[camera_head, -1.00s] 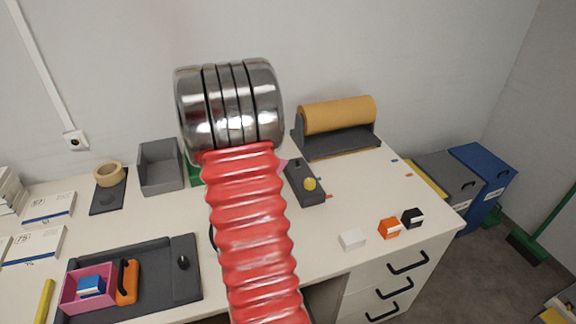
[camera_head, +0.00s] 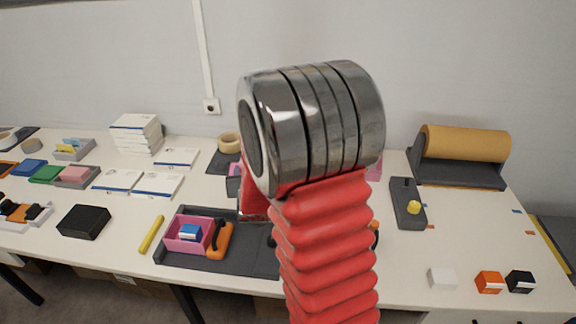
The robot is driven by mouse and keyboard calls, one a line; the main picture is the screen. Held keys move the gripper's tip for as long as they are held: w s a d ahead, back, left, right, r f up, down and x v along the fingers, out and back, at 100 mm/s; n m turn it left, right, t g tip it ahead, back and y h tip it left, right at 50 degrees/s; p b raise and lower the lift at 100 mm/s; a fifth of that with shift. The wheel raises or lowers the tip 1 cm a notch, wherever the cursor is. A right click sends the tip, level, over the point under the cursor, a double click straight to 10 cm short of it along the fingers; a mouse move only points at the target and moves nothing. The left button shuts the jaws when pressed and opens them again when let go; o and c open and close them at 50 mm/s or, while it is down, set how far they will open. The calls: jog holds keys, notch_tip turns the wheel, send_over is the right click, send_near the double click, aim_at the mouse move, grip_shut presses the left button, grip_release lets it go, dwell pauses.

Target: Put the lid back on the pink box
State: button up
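The pink box (camera_head: 207,227) stands open without a lid in the dark grey tray (camera_head: 175,259), left of my arm. A blue block (camera_head: 190,232) is inside it. An orange piece with a black handle (camera_head: 219,240) is beside it in the tray. A small pink patch (camera_head: 233,172) shows at the left edge of my arm, above a dark grey part. Another pink patch (camera_head: 374,168) shows at the right edge. I cannot tell whether either is the lid. My gripper is hidden behind my large red and steel arm links.
A yellow stick (camera_head: 151,234) and a black box (camera_head: 84,222) lie left of the tray. A tape roll (camera_head: 228,142) is behind it. A dark device with a yellow knob (camera_head: 408,204), small blocks (camera_head: 489,282) and a brown paper roll (camera_head: 466,143) are at right.

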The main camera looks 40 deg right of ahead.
jog(key=w+a+n+t+y, duration=0.1)
jog(key=a+n+y, duration=0.4)
jog(key=a, duration=1.7)
jog(key=shift+r+n+t+y, duration=0.25)
jog(key=shift+n+t+y, duration=0.05)
jog(key=shift+y, duration=0.5)
jog(key=shift+a, duration=0.1)
